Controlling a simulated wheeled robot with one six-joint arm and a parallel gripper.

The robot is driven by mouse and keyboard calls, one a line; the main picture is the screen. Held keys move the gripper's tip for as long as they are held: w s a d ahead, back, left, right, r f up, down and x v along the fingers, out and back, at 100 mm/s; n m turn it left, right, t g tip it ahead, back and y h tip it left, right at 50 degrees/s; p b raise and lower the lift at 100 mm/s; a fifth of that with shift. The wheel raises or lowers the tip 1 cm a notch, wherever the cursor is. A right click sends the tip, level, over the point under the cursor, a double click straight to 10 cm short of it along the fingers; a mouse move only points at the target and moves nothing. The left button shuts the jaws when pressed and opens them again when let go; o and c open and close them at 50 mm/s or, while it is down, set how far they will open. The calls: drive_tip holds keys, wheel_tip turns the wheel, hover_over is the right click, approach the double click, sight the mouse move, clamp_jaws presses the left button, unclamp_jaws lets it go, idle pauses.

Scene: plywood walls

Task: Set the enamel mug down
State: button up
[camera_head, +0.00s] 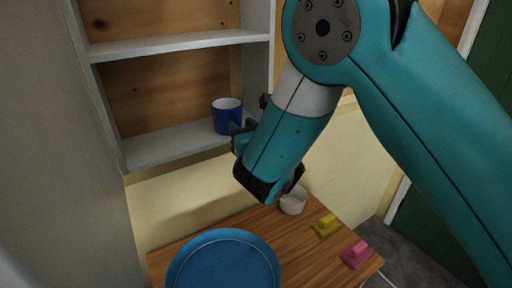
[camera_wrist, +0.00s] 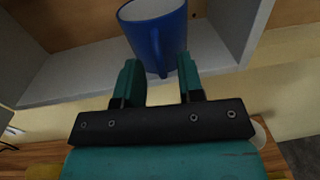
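The enamel mug (camera_head: 222,119), blue outside and white inside, stands upright on the lower shelf (camera_head: 165,147) of the grey shelf unit, near its right end. In the wrist view the mug (camera_wrist: 166,22) is just ahead, its handle pointing toward me. My gripper (camera_head: 242,133) is in front of the mug. In the wrist view my gripper's fingers (camera_wrist: 159,72) are apart, one each side of the handle's lower end, with a visible gap on both sides. The mug's base is partly hidden in the head view.
Below is a wooden table (camera_head: 312,262) with a blue plate (camera_head: 224,265), a whitish cup (camera_head: 293,203), a yellow block (camera_head: 326,227) and a pink block (camera_head: 355,256). The shelf left of the mug is clear. An upper shelf (camera_head: 170,44) lies above.

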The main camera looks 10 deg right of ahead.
drive_tip(key=b+v, duration=0.7)
drive_tip(key=v, duration=0.2)
drive_tip(key=s+d+f+m+g+h, duration=0.25)
drive_tip(key=d+m, duration=0.35)
drive_tip(key=m, duration=0.4)
drive_tip(key=s+d+f+m+g+h, duration=0.1)
drive_tip(key=d+f+m+g+h, duration=0.25)
drive_tip(key=d+m, duration=0.45)
drive_tip(key=s+a+r+m+g+y, duration=0.1)
drive_tip(key=s+m+g, duration=0.4)
drive_tip(key=s, duration=0.5)
drive_tip(key=s+a+r+m+g+y, duration=0.2)
drive_tip(key=s+a+m+g, duration=0.4)
drive_tip(key=s+m, duration=0.3)
drive_tip(key=shift+s+m+y, duration=0.3)
drive_tip(key=shift+s+y, duration=0.5)
drive_tip(key=shift+s, duration=0.2)
